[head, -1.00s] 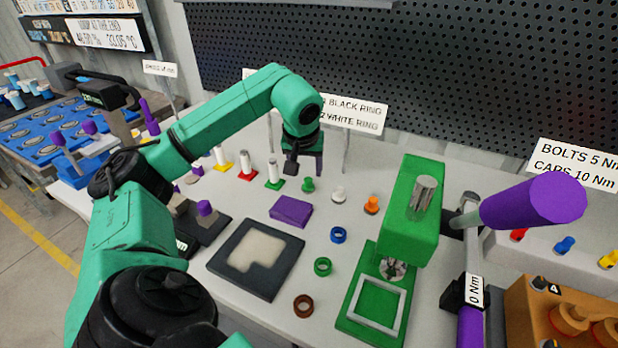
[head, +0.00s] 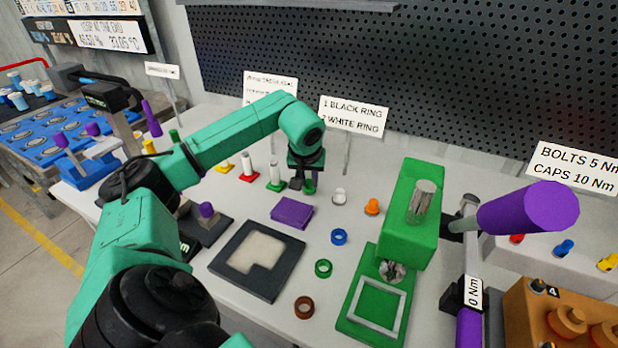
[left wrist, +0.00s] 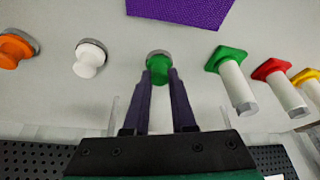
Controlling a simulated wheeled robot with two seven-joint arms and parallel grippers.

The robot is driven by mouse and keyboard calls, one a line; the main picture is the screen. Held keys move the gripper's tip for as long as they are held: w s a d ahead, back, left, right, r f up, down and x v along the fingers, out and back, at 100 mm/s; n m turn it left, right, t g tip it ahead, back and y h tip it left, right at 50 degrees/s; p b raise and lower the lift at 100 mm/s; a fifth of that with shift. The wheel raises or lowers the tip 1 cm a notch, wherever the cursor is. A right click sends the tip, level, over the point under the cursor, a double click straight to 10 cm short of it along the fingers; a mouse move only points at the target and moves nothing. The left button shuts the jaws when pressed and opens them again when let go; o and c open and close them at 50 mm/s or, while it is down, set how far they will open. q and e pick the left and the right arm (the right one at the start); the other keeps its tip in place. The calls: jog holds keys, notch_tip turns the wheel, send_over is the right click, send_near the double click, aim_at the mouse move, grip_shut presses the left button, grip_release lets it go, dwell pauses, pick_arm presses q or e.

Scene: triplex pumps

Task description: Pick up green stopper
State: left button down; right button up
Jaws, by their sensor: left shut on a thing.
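The green stopper (left wrist: 161,68) sits upright on the white table between the two fingers of my left gripper (left wrist: 160,82) in the left wrist view. The fingers are shut on its green body, and its grey rim shows beyond their tips. In the head view the stopper (head: 309,187) shows small beneath my left gripper (head: 304,184), partly hidden by the fingers. My right gripper is in neither view.
A white stopper (head: 339,196) and an orange stopper (head: 372,206) stand to the right. White posts on green (head: 274,175) and red bases stand to the left. A purple block (head: 291,212) lies in front. The green press (head: 412,215) stands further right.

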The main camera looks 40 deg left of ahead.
aim_at(309, 182)
pick_arm(q)
notch_tip(309, 182, up, 20)
jog(key=p, duration=0.4)
